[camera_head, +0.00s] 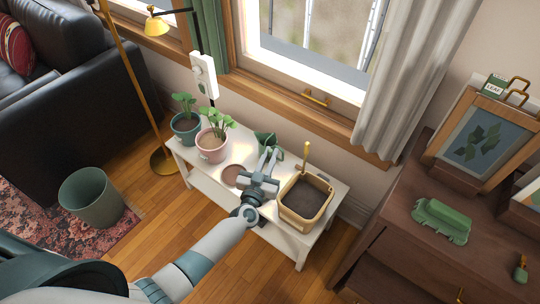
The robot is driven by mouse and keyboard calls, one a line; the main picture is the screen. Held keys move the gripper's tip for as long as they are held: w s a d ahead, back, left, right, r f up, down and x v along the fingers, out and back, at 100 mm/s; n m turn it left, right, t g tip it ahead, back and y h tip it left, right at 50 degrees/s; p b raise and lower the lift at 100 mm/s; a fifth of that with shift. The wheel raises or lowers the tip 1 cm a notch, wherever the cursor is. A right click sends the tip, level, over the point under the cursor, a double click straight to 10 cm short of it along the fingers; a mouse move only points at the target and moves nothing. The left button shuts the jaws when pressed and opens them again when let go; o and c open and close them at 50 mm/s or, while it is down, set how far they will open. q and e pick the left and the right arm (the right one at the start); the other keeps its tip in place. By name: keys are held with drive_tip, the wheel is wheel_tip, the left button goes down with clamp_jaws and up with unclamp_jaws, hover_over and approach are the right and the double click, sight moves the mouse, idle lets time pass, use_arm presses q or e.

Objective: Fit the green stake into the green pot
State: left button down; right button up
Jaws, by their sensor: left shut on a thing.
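A dark green pot (187,130) with a leafy plant stands at the left end of the white bench. My left gripper (268,153) is over the middle of the bench, right of that pot and apart from it. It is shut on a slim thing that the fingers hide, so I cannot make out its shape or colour. A green object (263,138) shows just behind the fingers; whether it touches them is unclear. I cannot clearly identify the green stake. My right gripper is not in view.
A pink pot (211,149) with a plant stands beside the green pot. A round brown saucer (231,175) lies left of my gripper. A tan soil-filled box (304,207) with an upright gold-handled tool is to its right. A brown dresser (405,235) stands further right.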

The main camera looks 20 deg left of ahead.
use_arm(q)
drive_tip(key=shift+f, duration=0.2)
drive_tip(key=c, duration=1.7)
unclamp_jaws()
drive_tip(key=shift+s, duration=0.1)
drive_tip(key=shift+s+p, duration=0.95)
drive_tip(key=shift+s, duration=1.95)
